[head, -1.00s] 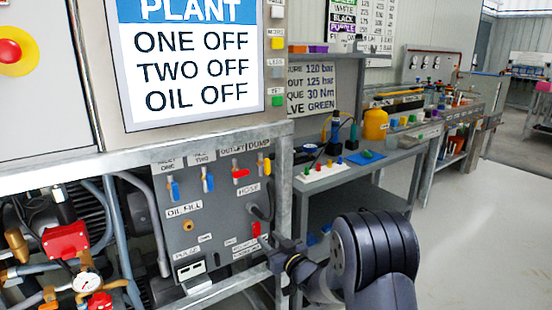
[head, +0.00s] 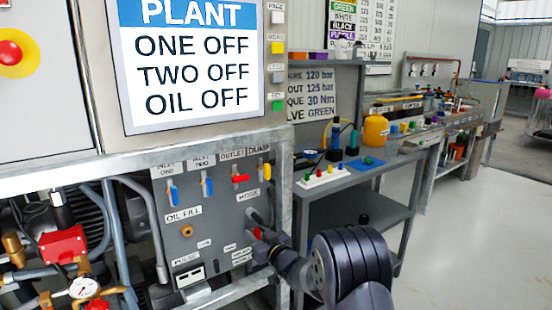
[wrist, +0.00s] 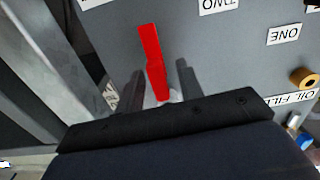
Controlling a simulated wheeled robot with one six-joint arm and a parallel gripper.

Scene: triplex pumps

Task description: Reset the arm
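My gripper (wrist: 160,88) is open in the wrist view, its two dark fingers apart on either side of a red lever handle (wrist: 153,60). Gaps show between the handle and both fingers. In the head view my arm reaches to the lower right of the grey valve panel (head: 215,215), beside the red handle (head: 257,233); the fingertips are hard to make out there. Above it on the panel are two blue levers (head: 173,192), a red lever (head: 241,178) and a yellow lever (head: 266,172).
A steel frame post (head: 284,190) stands right of the panel, close to my arm. Pipes and a gauge (head: 83,287) fill the lower left. A bench (head: 350,210) with a white block of coloured pegs (head: 323,176) stands behind. Open floor (head: 465,240) lies to the right.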

